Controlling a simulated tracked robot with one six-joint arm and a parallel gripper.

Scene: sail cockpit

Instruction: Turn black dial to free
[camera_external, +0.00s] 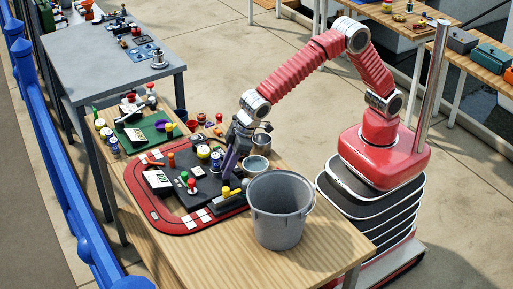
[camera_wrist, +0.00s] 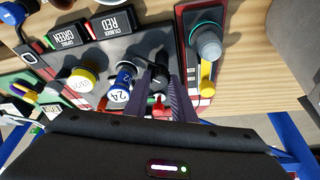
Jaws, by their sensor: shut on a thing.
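In the wrist view, the black dial (camera_wrist: 158,73) stands on a dark grey panel (camera_wrist: 135,45). My gripper (camera_wrist: 160,88) has its two purple-grey fingers on either side of the dial and is shut on it. The fingers hide part of the dial, and I cannot read which setting it points at. In the external view, my gripper (camera_external: 231,165) reaches down to the right part of the dark panel (camera_external: 206,186); the dial cannot be made out there.
A white-and-blue cylinder marked 24 (camera_wrist: 121,85) and a yellow-banded cylinder (camera_wrist: 82,80) stand left of the dial. A grey knob with a yellow lever (camera_wrist: 207,75) is to the right. A grey bucket (camera_external: 281,215) stands close to my gripper. Red-topped levers (camera_external: 192,184) rise from the panel.

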